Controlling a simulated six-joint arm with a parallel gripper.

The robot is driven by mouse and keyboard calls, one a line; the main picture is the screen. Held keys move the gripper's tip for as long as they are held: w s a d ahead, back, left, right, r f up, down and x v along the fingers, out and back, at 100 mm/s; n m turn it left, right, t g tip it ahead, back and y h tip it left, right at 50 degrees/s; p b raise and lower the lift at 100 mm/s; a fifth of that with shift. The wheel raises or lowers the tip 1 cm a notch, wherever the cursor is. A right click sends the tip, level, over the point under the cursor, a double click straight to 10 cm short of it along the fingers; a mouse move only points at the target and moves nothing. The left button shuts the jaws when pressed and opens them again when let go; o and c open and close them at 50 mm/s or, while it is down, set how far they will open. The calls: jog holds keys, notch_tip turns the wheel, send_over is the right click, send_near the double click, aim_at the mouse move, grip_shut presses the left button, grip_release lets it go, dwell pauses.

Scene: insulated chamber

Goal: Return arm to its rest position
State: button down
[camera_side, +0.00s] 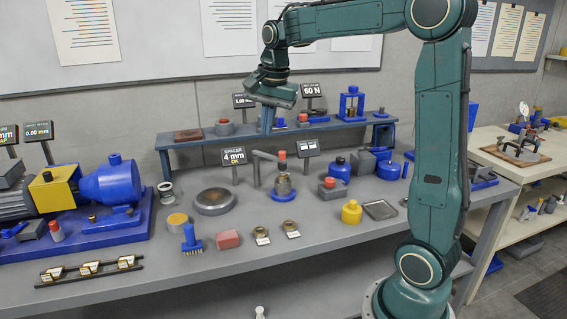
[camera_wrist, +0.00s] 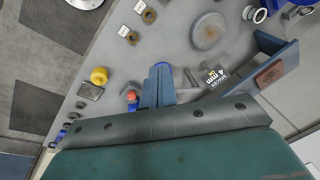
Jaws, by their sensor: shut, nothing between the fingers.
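My green arm (camera_side: 438,130) rises at the right of the side view and reaches left over the workbench. My gripper (camera_side: 267,127) hangs from its end, fingers down, in front of the raised blue shelf. No object hangs from it. In the wrist view the blue-grey fingers of my gripper (camera_wrist: 157,80) are together, with the bench behind them. The exact gap between the fingertips and the shelf cannot be told.
The raised shelf (camera_side: 190,142) carries signs and small fixtures. Below it, the grey bench (camera_side: 330,238) holds a round plate (camera_side: 215,201), a yellow pot (camera_side: 351,212) and a blue motor (camera_side: 113,183). A white side bench (camera_side: 500,166) stands right. Air above the shelf is mostly free.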

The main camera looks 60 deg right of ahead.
jog(key=s+a+f+n+t, duration=0.1)
jog(key=s+a+f+n, duration=0.1)
jog(key=s+a+n, duration=0.5)
jog(key=s+a+f+n+t, duration=0.2)
jog(key=s+a+n, duration=0.6)
jog(key=s, duration=0.5)
jog(key=shift+s+n+y, duration=0.2)
jog(key=shift+n+y, duration=0.2)
jog(key=shift+f, duration=0.1)
dwell(0.6)
